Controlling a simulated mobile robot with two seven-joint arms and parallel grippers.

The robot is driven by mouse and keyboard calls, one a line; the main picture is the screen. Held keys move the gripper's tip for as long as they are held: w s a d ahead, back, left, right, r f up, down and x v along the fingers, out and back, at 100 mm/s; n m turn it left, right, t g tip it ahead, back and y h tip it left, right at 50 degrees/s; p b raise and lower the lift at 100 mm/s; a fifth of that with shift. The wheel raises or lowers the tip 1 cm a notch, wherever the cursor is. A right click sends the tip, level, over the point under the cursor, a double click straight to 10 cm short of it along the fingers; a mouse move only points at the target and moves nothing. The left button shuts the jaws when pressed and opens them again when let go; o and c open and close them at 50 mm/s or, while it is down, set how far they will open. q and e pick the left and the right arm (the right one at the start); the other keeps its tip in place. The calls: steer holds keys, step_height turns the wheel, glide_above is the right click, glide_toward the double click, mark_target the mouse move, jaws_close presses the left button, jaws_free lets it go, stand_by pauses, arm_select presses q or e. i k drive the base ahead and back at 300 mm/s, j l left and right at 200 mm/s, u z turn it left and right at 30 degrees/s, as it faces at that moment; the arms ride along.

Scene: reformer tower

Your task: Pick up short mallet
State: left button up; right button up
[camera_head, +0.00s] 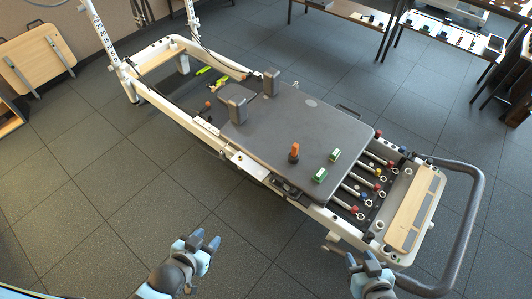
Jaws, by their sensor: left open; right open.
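No object is clearly recognisable as a short mallet at this size. A small upright orange piece with a dark base (294,152) stands on the grey reformer carriage (310,125); I cannot tell whether it is the mallet. My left gripper (205,241) is open and empty over the floor, in front of the reformer and well apart from it. My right gripper (361,260) is open and empty near the bottom edge, below the frame's right part, touching nothing visible.
Two green-and-white blocks (335,155) (320,175) lie on the carriage near its right end. Shoulder rests (233,107) rise at its left. Coloured springs and a wooden footplate (414,210) lie right, inside a dark foot bar (475,215). Tables (345,12) stand behind. Front floor is clear.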

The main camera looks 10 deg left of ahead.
mark_target(294, 156)
steer(key=z, duration=1.4)
steer(key=u, duration=1.4)
steer(key=i+j+z, duration=0.1)
steer(key=j, duration=0.3)
steer(key=i+j, duration=0.2)
steer(key=j, duration=0.25)
steer(key=i+j+z, duration=0.15)
steer(key=j, duration=0.3)
steer(key=i+j, duration=0.15)
steer(key=j, duration=0.25)
steer(key=i+j+z, duration=0.15)
steer(key=j, duration=0.75)
steer(key=i+z, duration=0.05)
